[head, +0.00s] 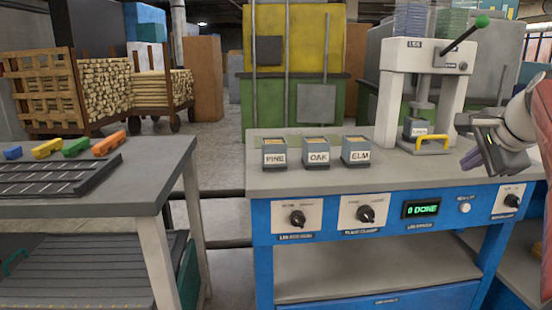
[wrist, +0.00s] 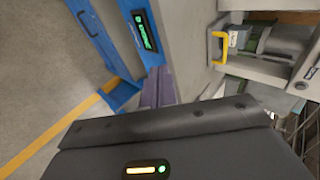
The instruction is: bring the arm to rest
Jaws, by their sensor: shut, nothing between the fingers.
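My gripper (head: 472,159) is at the right of the head view, over the right end of the blue workbench (head: 262,225), beside the press. Its purple fingers are closed together and hold nothing. In the wrist view the finger tips (wrist: 157,88) show above the dark gripper body, with the bench front and its green display beyond them. The arm comes in from the right edge of the head view, bent, and its upper part is cut off by the frame.
A white press (head: 425,65) with a green-knobbed lever and a yellow handle (head: 432,139) stands close to my gripper. Bins marked PINE (head: 275,157), OAK (head: 318,157) and ELM (head: 356,156) stand on the bench. A grey table (head: 150,165) with coloured blocks is at left. The display reads 0 DONE.

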